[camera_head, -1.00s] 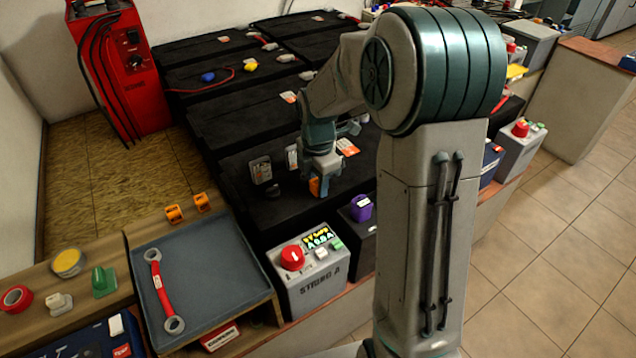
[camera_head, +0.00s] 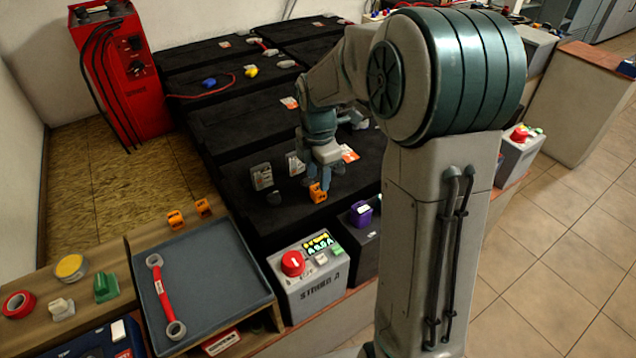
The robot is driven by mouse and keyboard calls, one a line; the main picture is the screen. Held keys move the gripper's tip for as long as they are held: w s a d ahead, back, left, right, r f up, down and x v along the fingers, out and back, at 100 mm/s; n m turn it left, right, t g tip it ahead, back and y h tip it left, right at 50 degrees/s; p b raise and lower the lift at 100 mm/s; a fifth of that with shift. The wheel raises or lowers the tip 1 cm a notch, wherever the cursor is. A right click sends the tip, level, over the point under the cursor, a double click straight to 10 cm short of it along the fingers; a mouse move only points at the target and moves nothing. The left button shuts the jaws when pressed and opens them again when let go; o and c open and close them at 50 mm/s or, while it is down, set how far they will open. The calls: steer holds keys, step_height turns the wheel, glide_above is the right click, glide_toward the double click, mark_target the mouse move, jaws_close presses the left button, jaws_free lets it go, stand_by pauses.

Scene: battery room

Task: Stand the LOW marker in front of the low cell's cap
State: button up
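An orange marker (camera_head: 318,193) stands on the near black battery block (camera_head: 235,190), right under my gripper (camera_head: 321,180). Its lettering is too small to read. My gripper points down with its fingers apart, just above and behind the marker; the fingers look clear of it. A dark round cap (camera_head: 274,197) sits on the same block, left of the marker. Any cap right behind the marker is hidden by the fingers, so I cannot tell which cap it fronts.
Clear upright cards (camera_head: 262,176) stand behind the caps. Two more orange pieces (camera_head: 175,219) sit on the wooden ledge. A grey box with a red button (camera_head: 293,263) stands in front of the block.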

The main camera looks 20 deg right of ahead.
mark_target(318, 188)
step_height(318, 188, up, 7)
steer(key=p, duration=0.1)
steer(key=s+f+m+t, duration=0.1)
steer(key=s+m, duration=1.9)
steer(key=m, duration=0.1)
steer(key=shift+s+d+m+t, duration=0.15)
steer(key=shift+s+m+t, duration=0.15)
steer(key=shift+m+t, duration=0.1)
step_height(318, 188, up, 16)
steer(key=t+p, duration=0.1)
steer(key=p, duration=1.3)
steer(key=shift+a, duration=0.2)
